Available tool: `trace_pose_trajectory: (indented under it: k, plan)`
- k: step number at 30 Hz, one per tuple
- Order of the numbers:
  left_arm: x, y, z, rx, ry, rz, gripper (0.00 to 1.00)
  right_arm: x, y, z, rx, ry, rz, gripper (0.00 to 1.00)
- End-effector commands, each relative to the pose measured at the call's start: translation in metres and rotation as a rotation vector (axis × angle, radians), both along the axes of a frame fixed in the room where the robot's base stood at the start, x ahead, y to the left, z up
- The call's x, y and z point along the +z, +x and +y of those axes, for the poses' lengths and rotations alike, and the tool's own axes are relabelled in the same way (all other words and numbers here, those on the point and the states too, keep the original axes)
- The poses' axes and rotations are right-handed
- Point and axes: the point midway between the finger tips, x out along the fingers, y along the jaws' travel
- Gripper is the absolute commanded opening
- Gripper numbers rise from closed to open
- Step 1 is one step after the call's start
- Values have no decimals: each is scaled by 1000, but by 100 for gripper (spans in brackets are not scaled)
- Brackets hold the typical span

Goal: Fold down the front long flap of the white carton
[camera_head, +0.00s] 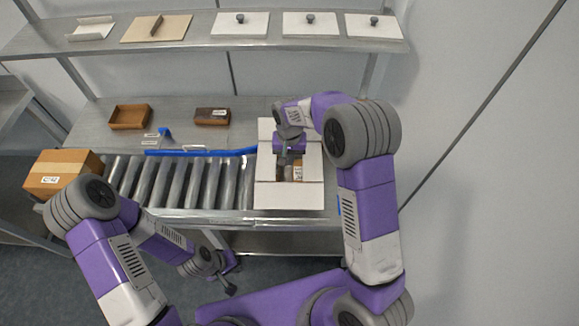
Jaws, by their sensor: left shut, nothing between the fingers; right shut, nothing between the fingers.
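The white carton (263,166) stands at the right end of the roller conveyor with its top partly open. Its front long flap (289,196) shows as a wide white panel on the near side; its exact angle is hard to tell. Brown contents and a small label show in the opening. My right gripper (289,160) is shut and empty, pointing down over the opening behind the front flap; whether it touches the carton I cannot tell. It hides part of the carton's back. My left gripper (231,289) is shut and empty, low in front of the conveyor, well away from the carton.
A brown taped box (62,172) sits at the conveyor's left end. Two small brown boxes (130,116) (212,116) and a blue bar (200,153) lie behind the rollers (172,182). A shelf (205,44) above holds white panels with knobs.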

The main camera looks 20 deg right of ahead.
Motion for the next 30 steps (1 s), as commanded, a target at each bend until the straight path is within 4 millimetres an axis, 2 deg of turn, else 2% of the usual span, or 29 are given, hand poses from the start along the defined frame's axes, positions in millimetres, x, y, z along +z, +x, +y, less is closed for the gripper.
trace_pose_trajectory:
  k: [5, 16, 30]
  plan:
    - [2, 0, 0, 0, 0, 0, 0, 0, 7, -2, 0, 0, 1, 0]
    - [0, 0, 0, 0, 0, 0, 0, -1, 7, -2, 0, 0, 1, 0]
    - [-16, 0, 0, 0, 0, 0, 0, -24, 7, -2, 0, 0, 1, 0]
